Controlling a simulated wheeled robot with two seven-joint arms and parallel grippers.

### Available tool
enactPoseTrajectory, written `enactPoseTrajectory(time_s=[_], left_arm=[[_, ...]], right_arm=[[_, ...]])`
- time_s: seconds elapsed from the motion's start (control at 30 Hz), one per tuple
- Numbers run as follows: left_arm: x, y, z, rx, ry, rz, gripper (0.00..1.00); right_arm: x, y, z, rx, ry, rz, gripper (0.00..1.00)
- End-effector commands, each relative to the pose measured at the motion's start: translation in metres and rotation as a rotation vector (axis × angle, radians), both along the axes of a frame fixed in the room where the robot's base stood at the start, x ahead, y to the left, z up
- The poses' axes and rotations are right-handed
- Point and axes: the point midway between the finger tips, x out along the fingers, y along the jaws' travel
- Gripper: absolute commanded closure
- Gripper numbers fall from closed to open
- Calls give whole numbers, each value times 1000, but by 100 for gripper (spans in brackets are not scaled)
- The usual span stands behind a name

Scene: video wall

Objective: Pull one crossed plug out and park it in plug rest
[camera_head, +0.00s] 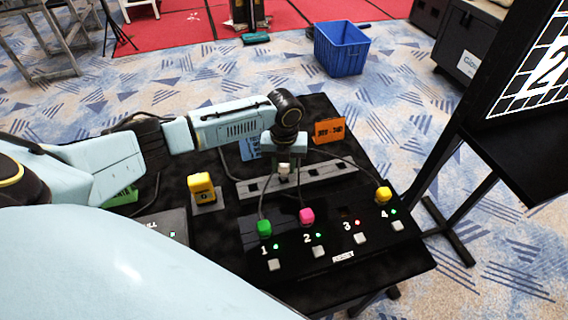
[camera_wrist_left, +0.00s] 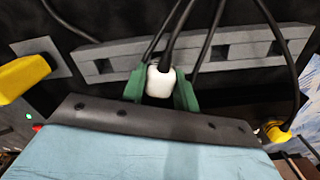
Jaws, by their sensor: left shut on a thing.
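My left gripper (camera_head: 284,168) is shut on a white plug (camera_wrist_left: 160,82), which sits between its green fingers in the left wrist view. The gripper is over the grey slotted plug rest (camera_head: 338,170), which also shows in the left wrist view (camera_wrist_left: 110,68). I cannot tell whether the plug is in a slot or above it. On the black panel, a green plug (camera_head: 264,228) is at 1, a pink plug (camera_head: 307,216) at 2 and a yellow plug (camera_head: 383,194) at 4. Position 3 shows no plug and a red light (camera_head: 357,223); the other lights are green. My right gripper is not in view.
A yellow block-like device (camera_head: 201,186) stands on a grey base left of the rest. An orange sign (camera_head: 328,130) stands at the back of the table. Black cables run from the plugs. A blue bin (camera_head: 341,50) is on the floor behind. A screen stands at right.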

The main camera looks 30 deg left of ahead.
Motion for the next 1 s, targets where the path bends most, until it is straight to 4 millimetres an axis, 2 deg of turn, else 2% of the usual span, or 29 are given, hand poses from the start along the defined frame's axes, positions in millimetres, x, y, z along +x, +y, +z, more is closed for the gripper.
enactPoseTrajectory(time_s=[1.0], left_arm=[[0,0,-21,0,0,0,93]], right_arm=[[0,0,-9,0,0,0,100]])
